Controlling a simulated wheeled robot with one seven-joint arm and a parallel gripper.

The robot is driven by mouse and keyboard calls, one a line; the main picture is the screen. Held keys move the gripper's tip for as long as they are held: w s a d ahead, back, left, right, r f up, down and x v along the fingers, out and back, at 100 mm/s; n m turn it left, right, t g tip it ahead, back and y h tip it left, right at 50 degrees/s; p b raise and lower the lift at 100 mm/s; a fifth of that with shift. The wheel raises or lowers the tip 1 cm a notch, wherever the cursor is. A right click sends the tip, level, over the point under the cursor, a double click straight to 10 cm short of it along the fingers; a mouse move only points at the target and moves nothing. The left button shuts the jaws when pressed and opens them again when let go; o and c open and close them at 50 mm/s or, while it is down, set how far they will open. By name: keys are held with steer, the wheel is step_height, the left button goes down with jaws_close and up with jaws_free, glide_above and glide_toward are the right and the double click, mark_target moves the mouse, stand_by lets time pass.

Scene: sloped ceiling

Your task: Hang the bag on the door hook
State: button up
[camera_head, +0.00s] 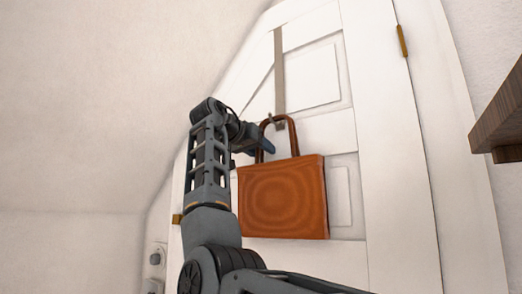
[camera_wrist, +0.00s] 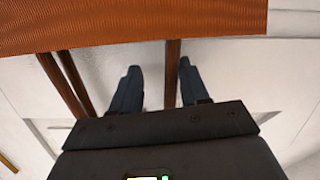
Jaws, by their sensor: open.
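The orange-brown bag (camera_head: 283,198) is upright in front of the white door, its handles (camera_head: 293,135) pointing up. The door hook (camera_head: 279,125) is at the lower end of a grey strap. The top of the handle overlaps the hook in the head view; I cannot tell for certain whether the hook carries it. My gripper (camera_head: 268,145) is at the left side of the handles, just above the bag. In the wrist view my gripper (camera_wrist: 159,88) is open, with one handle strand (camera_wrist: 172,75) between its fingers, nearer the right one. The bag body (camera_wrist: 130,25) fills the top there.
The door (camera_head: 388,170) is panelled, with a brass hinge (camera_head: 402,41) at upper right and a brass handle (camera_head: 177,219) at left. A brown wooden shelf or ledge (camera_head: 500,115) juts in at right. The sloped ceiling (camera_head: 110,90) closes in on the left.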

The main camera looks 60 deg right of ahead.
steer(key=a+r, duration=0.1)
steer(key=a, duration=0.6)
steer(key=shift+w+a+r, duration=0.2)
steer(key=shift+a+r, duration=0.1)
steer(key=shift+a, duration=0.05)
